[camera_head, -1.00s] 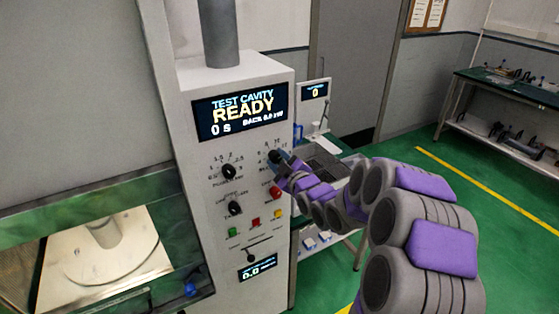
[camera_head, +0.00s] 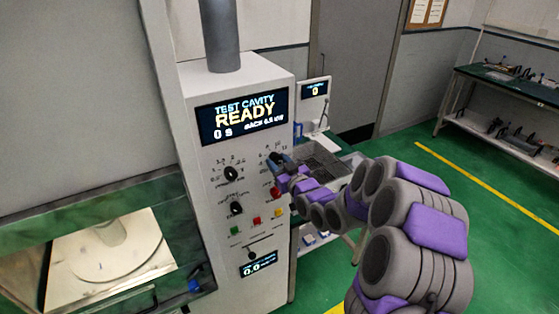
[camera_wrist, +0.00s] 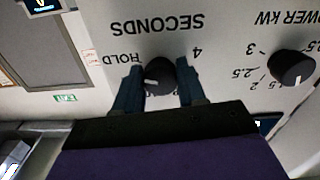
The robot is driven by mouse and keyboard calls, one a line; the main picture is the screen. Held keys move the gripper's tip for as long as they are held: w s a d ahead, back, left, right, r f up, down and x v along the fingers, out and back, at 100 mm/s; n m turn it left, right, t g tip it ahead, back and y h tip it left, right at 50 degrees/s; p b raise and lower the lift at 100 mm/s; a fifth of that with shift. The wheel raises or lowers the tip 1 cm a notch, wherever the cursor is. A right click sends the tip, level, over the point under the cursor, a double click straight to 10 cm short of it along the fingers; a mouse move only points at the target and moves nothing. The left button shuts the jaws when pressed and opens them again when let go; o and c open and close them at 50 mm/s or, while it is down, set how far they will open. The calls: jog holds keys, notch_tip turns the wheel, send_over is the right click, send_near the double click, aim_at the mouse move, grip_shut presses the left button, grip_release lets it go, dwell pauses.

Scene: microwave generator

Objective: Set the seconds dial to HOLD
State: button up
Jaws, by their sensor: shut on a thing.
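The seconds dial (camera_wrist: 163,70) is a black round knob on the white panel, under the upside-down word SECONDS in the wrist view. Its white pointer mark is on the knob's left side in that view. The HOLD label (camera_wrist: 121,58) is to the left of the knob and a 4 is to its right. Other labels are hidden behind my gripper (camera_wrist: 160,86). Its two dark fingers stand on either side of the knob, shut on it. In the head view my gripper (camera_head: 283,167) is at the panel's upper right dial, largely covering it.
The power knob (camera_wrist: 291,68) is beside the seconds dial. In the head view, two more black knobs, a red button (camera_head: 276,193) and coloured buttons sit close by. The display (camera_head: 243,116) reads READY, 0 S. A cart with a tray (camera_head: 322,165) stands behind my arm.

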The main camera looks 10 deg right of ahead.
jog(key=shift+w+d+r+m, duration=0.1)
jog(key=shift+r+m, duration=0.45)
jog(key=shift+m, duration=0.05)
jog(key=o, duration=0.7)
jog(key=shift+r, duration=0.1)
jog(key=o, duration=0.4)
jog(key=shift+f, duration=0.4)
jog(key=b+v, duration=0.3)
jog(key=v, duration=0.3)
jog(key=b+v, duration=0.4)
jog(key=v, duration=0.2)
jog(key=shift+f, duration=0.2)
jog(key=shift+d+b, duration=0.1)
jog(key=shift+b, duration=0.4)
